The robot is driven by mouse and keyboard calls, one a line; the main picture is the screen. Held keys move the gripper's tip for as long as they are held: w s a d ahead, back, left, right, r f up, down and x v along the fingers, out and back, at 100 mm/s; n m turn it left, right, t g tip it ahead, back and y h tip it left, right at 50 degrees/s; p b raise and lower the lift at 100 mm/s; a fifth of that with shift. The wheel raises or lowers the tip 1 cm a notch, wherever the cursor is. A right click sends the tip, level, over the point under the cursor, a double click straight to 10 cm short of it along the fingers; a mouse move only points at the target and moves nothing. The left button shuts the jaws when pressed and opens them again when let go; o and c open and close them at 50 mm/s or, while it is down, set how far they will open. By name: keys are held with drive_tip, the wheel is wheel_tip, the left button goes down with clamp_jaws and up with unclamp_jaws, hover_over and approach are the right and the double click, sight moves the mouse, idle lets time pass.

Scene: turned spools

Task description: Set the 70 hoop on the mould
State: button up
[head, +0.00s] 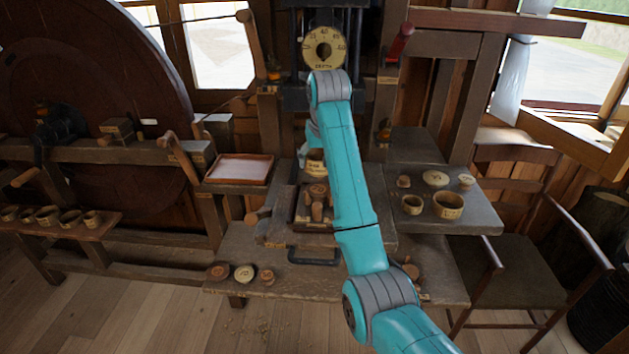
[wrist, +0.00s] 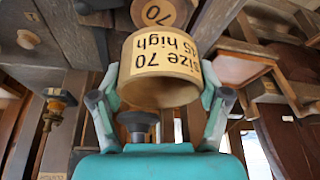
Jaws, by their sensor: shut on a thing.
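My gripper (wrist: 160,98) is shut on a pale wooden hoop (wrist: 163,72) marked "size 70" and "45 high", with a finger at each side. The wrist picture looks upside down. Beyond the hoop's far rim shows a pale round face marked 70 (wrist: 158,12), which seems to be the mould; I cannot tell the gap between them. In the head view the hoop (head: 315,163) is partly hidden behind my teal arm, in front of the press, above a small tray of turned wooden pieces (head: 317,192). My gripper is mostly hidden there.
A depth dial (head: 325,48) sits high on the press. A pale-topped tray (head: 240,169) stands left. Bowls and lids, including a large bowl (head: 449,205), stand on the right shelf. Loose discs (head: 244,273) lie on the front bench. A chair (head: 525,235) stands right.

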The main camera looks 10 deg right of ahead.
sight(318, 186)
drive_tip(key=shift+d+f, duration=0.1)
drive_tip(key=shift+f, duration=2.9)
drive_tip(key=shift+f, duration=0.3)
drive_tip(key=o, duration=0.8)
drive_tip(key=shift+c, duration=0.2)
drive_tip(key=shift+r, duration=0.15)
